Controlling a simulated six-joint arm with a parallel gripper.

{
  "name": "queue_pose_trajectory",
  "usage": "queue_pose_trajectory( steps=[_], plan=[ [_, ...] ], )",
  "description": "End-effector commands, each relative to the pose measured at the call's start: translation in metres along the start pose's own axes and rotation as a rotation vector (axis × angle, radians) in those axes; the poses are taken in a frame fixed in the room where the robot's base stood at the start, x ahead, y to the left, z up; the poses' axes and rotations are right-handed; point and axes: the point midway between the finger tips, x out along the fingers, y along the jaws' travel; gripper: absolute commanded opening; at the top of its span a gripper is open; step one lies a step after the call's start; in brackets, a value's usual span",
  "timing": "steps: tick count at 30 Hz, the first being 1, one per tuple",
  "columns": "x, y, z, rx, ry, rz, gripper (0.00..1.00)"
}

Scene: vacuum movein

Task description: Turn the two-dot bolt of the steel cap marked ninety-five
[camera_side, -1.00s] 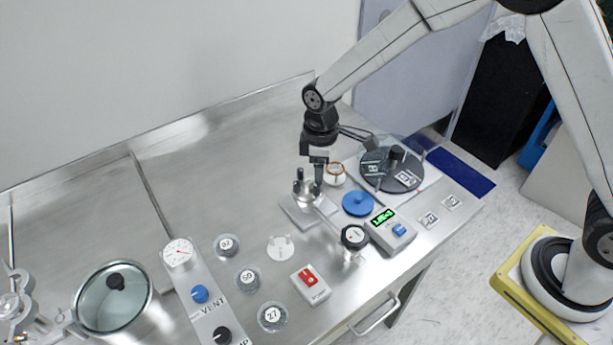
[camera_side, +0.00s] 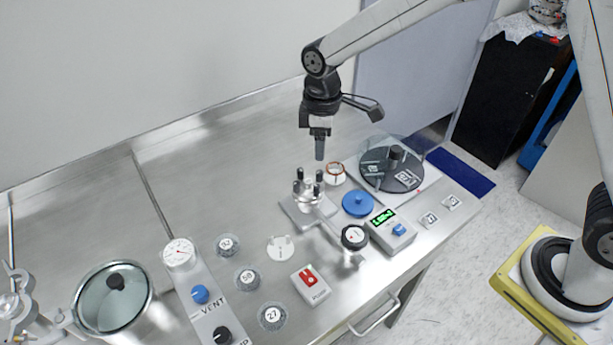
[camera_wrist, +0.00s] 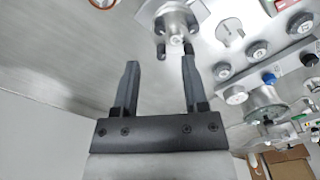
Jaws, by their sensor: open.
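A steel cap (camera_side: 308,200) sits on a square steel plate, with several upright dark-topped bolts around it. The steel cap also shows at the top of the wrist view (camera_wrist: 175,22). Its marking and the dots on its bolts are too small to read, so I cannot tell which bolt has two dots. My gripper (camera_side: 319,156) hangs just above the bolts, pointing down and apart from them. In the wrist view my gripper's two fingers (camera_wrist: 158,63) are spread with nothing between them, and the bolts lie beyond the tips.
A clamp arm with a dark round knob (camera_side: 354,237) extends from the plate. A blue disc (camera_side: 358,203), a display box (camera_side: 391,230) and a dark round turntable (camera_side: 392,180) stand right. Numbered round pieces (camera_side: 248,280) and a red-switch box (camera_side: 311,286) stand front left. The back-left bench is clear.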

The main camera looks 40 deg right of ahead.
Motion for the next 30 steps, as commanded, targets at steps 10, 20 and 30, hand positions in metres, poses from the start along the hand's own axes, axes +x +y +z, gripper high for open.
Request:
queue_pose_trajectory(
  steps=[10,20,30],
  plan=[
    [0.001,-0.005,-0.006,-0.183,-0.001,0.0,0.56],
    [0.001,-0.017,-0.02,-0.651,-0.001,-0.001,0.56],
    [0.001,-0.031,-0.035,-1.164,-0.001,-0.002,0.56]
  ],
)
